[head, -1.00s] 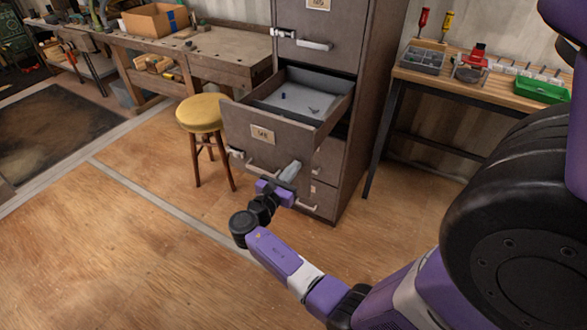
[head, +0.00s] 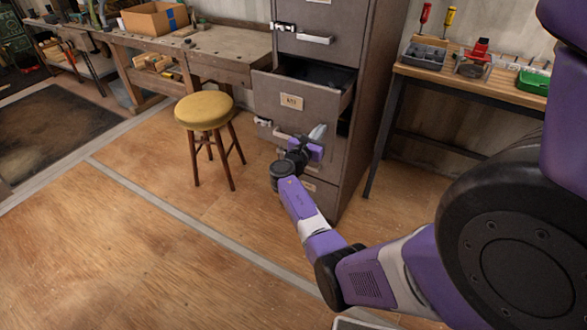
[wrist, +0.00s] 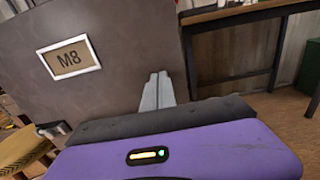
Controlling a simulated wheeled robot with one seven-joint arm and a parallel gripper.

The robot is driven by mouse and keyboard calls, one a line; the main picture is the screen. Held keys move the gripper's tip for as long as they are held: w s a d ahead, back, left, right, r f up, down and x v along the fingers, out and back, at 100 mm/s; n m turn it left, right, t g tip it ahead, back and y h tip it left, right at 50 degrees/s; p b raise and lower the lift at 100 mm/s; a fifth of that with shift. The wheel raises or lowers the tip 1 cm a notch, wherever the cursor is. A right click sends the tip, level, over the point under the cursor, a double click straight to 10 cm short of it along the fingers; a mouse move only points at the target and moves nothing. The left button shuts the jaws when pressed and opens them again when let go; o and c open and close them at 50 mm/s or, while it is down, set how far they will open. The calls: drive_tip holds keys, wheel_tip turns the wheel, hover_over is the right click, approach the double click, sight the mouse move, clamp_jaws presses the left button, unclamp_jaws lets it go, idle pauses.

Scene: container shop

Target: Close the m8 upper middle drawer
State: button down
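The grey filing cabinet (head: 370,120) stands in the middle of the head view. The M8 label (wrist: 71,57) also shows in the wrist view. My gripper (head: 318,131) is at the right part of the M8 drawer front, near its handle. In the wrist view the two fingers (wrist: 157,92) are together against or very near the drawer front, with nothing seen between them. Exact contact is unclear.
A yellow stool (head: 204,112) stands left of the cabinet. A workbench (head: 220,50) with a cardboard box (head: 155,19) is behind it. A side table (head: 470,82) with trays stands to the right. The floor in front is free.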

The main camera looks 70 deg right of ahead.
drive_tip(key=b+x, duration=1)
drive_tip(key=x, duration=0.8)
drive_tip(key=shift+s+d, duration=0.15)
drive_tip(key=shift+d, duration=0.05)
drive_tip(key=shift+s+r, duration=0.1)
drive_tip(key=shift+r, duration=0.1)
